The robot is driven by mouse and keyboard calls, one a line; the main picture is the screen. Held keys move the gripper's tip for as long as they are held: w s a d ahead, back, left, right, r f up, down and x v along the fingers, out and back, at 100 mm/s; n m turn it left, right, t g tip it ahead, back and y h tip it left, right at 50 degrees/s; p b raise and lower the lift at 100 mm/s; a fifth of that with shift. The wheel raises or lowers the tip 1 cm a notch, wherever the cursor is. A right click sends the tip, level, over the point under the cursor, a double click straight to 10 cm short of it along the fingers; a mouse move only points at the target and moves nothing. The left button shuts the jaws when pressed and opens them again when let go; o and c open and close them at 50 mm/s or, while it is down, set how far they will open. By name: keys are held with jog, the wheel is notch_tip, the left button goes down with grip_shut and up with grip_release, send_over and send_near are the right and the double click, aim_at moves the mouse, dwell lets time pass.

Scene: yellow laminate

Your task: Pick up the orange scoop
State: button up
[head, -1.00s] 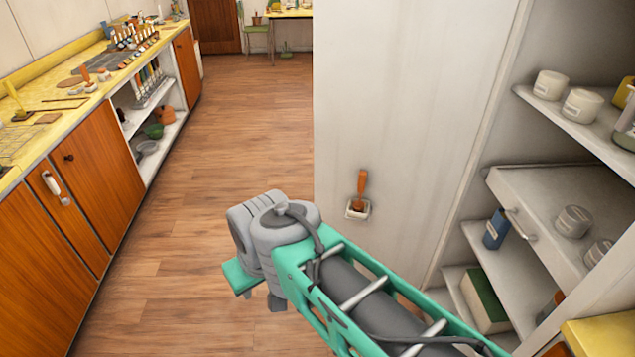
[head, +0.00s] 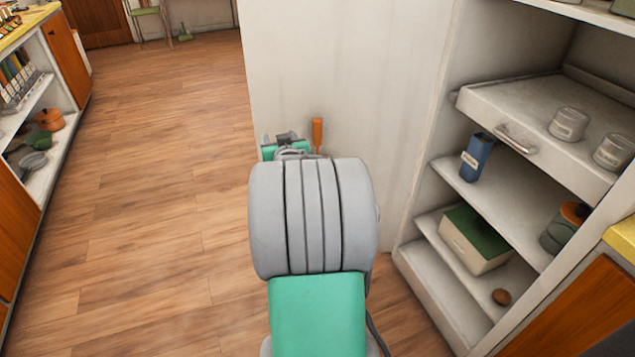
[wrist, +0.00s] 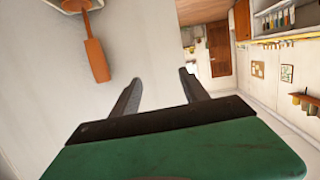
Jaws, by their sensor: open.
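The orange scoop (head: 317,133) is upright against the side of the white cabinet in the head view. Only its handle shows there; my arm hides its lower part. In the head view my gripper (head: 287,142) is just left of the scoop, partly hidden.
The white cabinet panel (head: 400,90) stands close beside my gripper. To the right are open shelves with a pull-out drawer (head: 545,120), a blue box (head: 478,158) and a green-topped box (head: 476,238). Wooden floor (head: 170,150) is free on the left.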

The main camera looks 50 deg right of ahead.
aim_at(318, 130)
jog(key=s+d+f+m+h+b, duration=0.1)
jog(key=s+d+f+h, duration=0.15)
jog(key=d, duration=0.25)
jog(key=s+d+f+m+h+b, duration=0.1)
jog(key=s+d+h, duration=0.1)
jog(key=s+d, duration=0.25)
jog(key=x, duration=0.4)
jog(key=f+x, duration=0.1)
jog(key=x, duration=0.2)
jog(key=shift+w+a, duration=0.15)
jog(key=shift+w, duration=0.15)
jog(key=shift+w+d+r, duration=0.1)
jog(key=shift+w+d, duration=0.15)
jog(key=shift+c, duration=0.5)
grip_shut()
